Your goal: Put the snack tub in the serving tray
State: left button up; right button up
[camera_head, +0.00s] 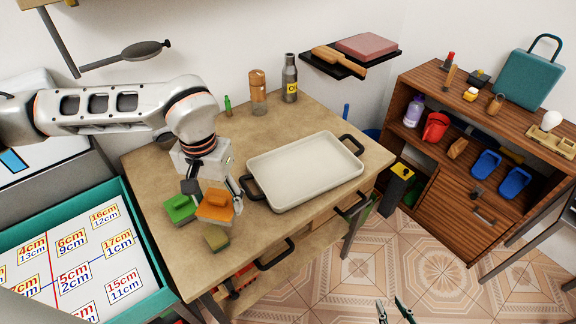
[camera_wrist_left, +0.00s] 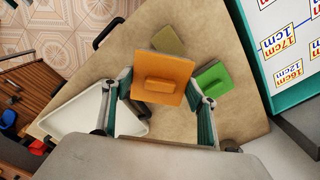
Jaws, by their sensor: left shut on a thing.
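A tub with an orange lid (camera_head: 215,205), which looks like the snack tub, is between the fingers of my left gripper (camera_head: 214,196) near the table's front left. The left gripper is shut on it, with a finger on either side. The wrist view shows the orange lid and its raised handle (camera_wrist_left: 165,85) between the fingers (camera_wrist_left: 163,100). I cannot tell whether the tub touches the table. The cream serving tray (camera_head: 305,170) with black handles lies empty to the right. My right gripper (camera_head: 394,308) is at the bottom edge, fingers apart and empty, over the floor.
A green-lidded block or tub (camera_head: 180,209) is close left of the orange one, and an olive block (camera_head: 217,238) is in front. A jar (camera_head: 258,90), a dark bottle (camera_head: 290,78) and a small green bottle (camera_head: 228,106) stand behind. Table between tub and tray is mostly clear.

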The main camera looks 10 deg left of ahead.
aim_at(305, 170)
jog(key=k+j+u, duration=0.2)
jog(key=k, duration=0.4)
jog(key=l+u, duration=0.2)
jog(key=u, duration=1.05)
jog(key=i+l, duration=0.1)
jog(key=l, duration=0.45)
jog(key=i+l, duration=0.1)
jog(key=l, duration=0.4)
jog(key=i+l, duration=0.1)
jog(key=l, duration=0.45)
jog(key=i+l, duration=0.1)
jog(key=l, duration=0.45)
jog(key=i+l, duration=0.1)
jog(key=l, duration=0.4)
jog(key=i+l+u, duration=0.1)
jog(key=l, duration=0.45)
jog(key=i+l, duration=0.1)
jog(key=l, duration=0.45)
